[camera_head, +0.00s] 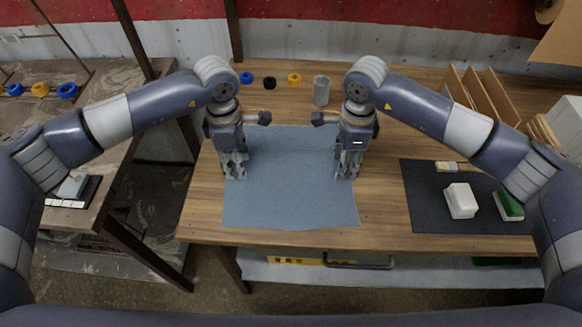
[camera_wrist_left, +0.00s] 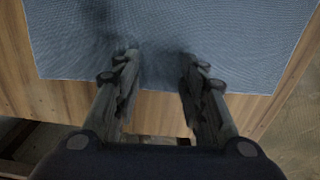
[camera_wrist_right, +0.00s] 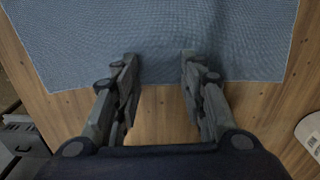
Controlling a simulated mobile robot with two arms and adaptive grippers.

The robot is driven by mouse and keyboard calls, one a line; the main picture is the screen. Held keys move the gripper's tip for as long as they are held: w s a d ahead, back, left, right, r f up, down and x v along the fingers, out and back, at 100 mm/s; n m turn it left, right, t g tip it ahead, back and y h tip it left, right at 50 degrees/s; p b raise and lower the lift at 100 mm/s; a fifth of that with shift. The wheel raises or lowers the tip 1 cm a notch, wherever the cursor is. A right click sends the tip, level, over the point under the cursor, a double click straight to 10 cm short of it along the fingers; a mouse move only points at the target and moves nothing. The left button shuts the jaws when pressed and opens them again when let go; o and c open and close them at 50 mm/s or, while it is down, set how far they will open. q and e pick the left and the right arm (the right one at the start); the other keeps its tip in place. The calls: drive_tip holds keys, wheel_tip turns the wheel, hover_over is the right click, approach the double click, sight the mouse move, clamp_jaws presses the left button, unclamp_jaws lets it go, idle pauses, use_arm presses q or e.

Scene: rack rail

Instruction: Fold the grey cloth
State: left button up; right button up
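The grey cloth (camera_head: 290,195) looks blue-grey and lies spread flat on the wooden table, its near edge close to the table's front edge. My left gripper (camera_head: 235,174) points down over the cloth's left side. In the left wrist view its fingers (camera_wrist_left: 160,58) are apart, with the tips over the cloth near one edge. My right gripper (camera_head: 347,174) points down over the cloth's right side. In the right wrist view its fingers (camera_wrist_right: 160,62) are apart, also over the cloth near an edge. No fabric shows pinched in either gripper. Whether the fingertips touch the cloth is unclear.
A dark mat (camera_head: 425,190) with a white block (camera_head: 461,200) and a green-and-white block (camera_head: 508,205) lies right of the cloth. A grey cylinder (camera_head: 321,90) and small blue, black and yellow rings stand behind it. Wooden dividers (camera_head: 485,95) stand at the back right.

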use_arm(q)
drive_tip(key=shift+f, duration=0.1)
drive_tip(key=shift+f, duration=0.15)
use_arm(e)
drive_tip(key=shift+f, duration=0.2)
drive_tip(key=shift+r, duration=0.1)
use_arm(q)
drive_tip(key=shift+c, duration=0.2)
use_arm(e)
drive_tip(key=shift+c, duration=0.2)
use_arm(q)
drive_tip(key=shift+f, duration=0.1)
clamp_jaws()
use_arm(e)
drive_tip(key=shift+f, duration=0.2)
clamp_jaws()
drive_tip(key=shift+s, duration=0.1)
drive_tip(key=shift+r, duration=0.1)
